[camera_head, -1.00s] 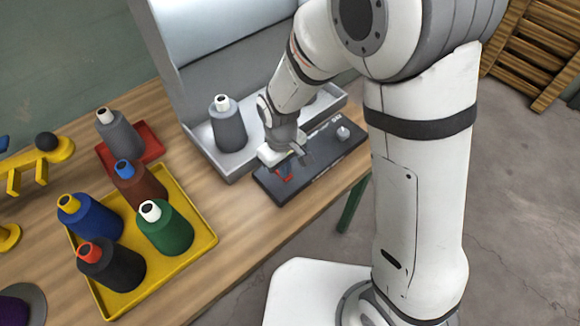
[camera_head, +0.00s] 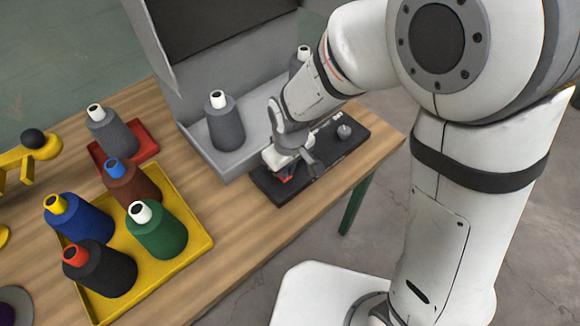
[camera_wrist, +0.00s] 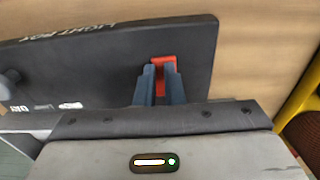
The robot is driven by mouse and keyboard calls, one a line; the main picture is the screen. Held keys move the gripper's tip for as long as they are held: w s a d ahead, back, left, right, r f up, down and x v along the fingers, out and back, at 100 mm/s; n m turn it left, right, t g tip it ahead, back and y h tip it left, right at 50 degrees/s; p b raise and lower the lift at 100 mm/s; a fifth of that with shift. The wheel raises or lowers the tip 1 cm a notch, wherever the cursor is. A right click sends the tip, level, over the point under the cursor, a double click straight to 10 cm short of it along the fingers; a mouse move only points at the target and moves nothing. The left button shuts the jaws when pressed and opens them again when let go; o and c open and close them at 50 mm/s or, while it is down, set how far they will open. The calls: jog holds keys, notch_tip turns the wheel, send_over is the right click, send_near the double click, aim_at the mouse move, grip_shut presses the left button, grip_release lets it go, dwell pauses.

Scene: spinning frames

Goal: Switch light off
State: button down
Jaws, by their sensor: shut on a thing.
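The dark control panel (camera_head: 325,166) lies on the wooden table in front of the grey light box (camera_head: 174,88). The wrist view shows the same panel (camera_wrist: 95,55), with the letters "LIGHT BOX" along one edge. A red switch (camera_wrist: 164,62) sits near the panel's end; part of it also shows in the head view (camera_head: 287,180). My gripper (camera_wrist: 160,74) is shut on the red switch, with its two blue-grey fingers hiding its lower part. The light box's back wall (camera_head: 220,25) is dark.
A grey knob (camera_head: 344,131) stands at the panel's other end. Grey cones stand in the light box, one partly behind my arm. A yellow tray (camera_head: 193,249) with several coloured cones and a red tray (camera_head: 146,142) with a grey cone are to the left.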

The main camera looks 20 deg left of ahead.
aim_at(292, 184)
jog(key=shift+s+a+f, duration=0.2)
jog(key=shift+a+f, duration=0.05)
jog(key=shift+f, duration=0.1)
jog(key=shift+w+a+r+p, duration=0.1)
jog(key=shift+a+r+p, duration=0.05)
jog(key=shift+r+p, duration=0.35)
notch_tip(292, 184, up, 14)
jog(key=s+d+p, duration=0.1)
jog(key=d+p, duration=0.1)
jog(key=shift+s+d+f, duration=0.15)
jog(key=shift+d+f, duration=0.05)
jog(key=shift+d, duration=0.05)
jog(key=s+d+r+m, duration=0.1)
jog(key=d+m, duration=0.2)
jog(key=d, duration=0.5)
jog(key=s+d+r+m+t, duration=0.1)
jog(key=d+m, duration=0.3)
jog(key=d, duration=0.5)
jog(key=s+d+r+m+t, duration=0.1)
jog(key=d+r+m, duration=0.2)
jog(key=d, duration=0.6)
jog(key=shift+r+m+h, duration=0.25)
jog(key=shift+m+h, duration=0.15)
jog(key=shift+m, duration=0.3)
jog(key=shift+a, duration=0.1)
